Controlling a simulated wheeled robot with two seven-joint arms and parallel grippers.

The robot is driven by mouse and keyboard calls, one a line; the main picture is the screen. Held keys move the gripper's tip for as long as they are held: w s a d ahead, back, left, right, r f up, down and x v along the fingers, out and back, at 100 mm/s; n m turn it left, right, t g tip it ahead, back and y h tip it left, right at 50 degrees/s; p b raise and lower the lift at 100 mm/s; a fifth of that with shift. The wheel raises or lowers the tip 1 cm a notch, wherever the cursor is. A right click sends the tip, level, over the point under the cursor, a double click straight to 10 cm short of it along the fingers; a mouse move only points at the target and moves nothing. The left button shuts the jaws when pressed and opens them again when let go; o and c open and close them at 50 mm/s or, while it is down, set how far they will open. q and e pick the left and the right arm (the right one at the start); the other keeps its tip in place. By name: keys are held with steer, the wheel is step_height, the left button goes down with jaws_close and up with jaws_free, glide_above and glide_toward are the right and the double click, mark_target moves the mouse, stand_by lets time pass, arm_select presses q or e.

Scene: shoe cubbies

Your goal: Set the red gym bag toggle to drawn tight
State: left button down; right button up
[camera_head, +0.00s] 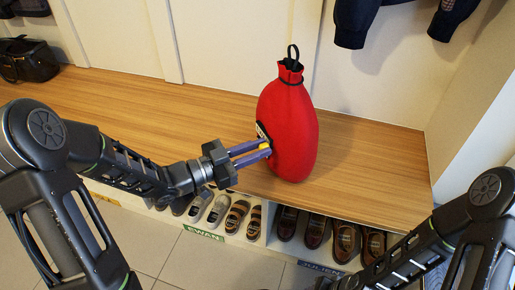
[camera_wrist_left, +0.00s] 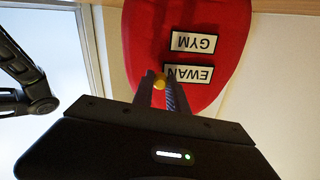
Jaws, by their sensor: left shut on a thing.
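The red gym bag (camera_head: 294,125) stands upright on the wooden bench top, its neck gathered under a black loop. The left wrist view shows the bag (camera_wrist_left: 145,40) upside down, with white patches reading "GYM" and "EWAN". My left gripper (camera_head: 266,149) is at the bag's left side, shut on the small yellow toggle (camera_head: 264,145). The toggle also shows between the fingertips in the left wrist view (camera_wrist_left: 160,80). The fingers hide part of the toggle and its cord. My right arm shows at the lower right, but its gripper is out of view.
The wooden bench (camera_head: 170,110) is clear around the bag. Cubbies below hold several pairs of shoes (camera_head: 236,216), with name labels "EWAN" (camera_head: 203,233) and "JULIEN". Dark clothes (camera_head: 355,22) hang above at the right. A black bag (camera_head: 27,60) sits at the far left.

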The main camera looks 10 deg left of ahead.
mark_target(281, 123)
stand_by(0.8)
arm_select(q)
steer(key=r+p, duration=0.1)
steer(key=r, duration=0.1)
steer(key=r+p, duration=0.2)
steer(key=w+d+r+p, duration=0.1)
steer(key=r+p, duration=0.1)
steer(key=shift+r, duration=0.3)
steer(key=shift+f, duration=0.1)
steer(key=c, duration=1.3)
jaws_free()
steer(key=p+v, duration=0.1)
steer(key=v, duration=0.7)
steer(key=shift+p, duration=0.35)
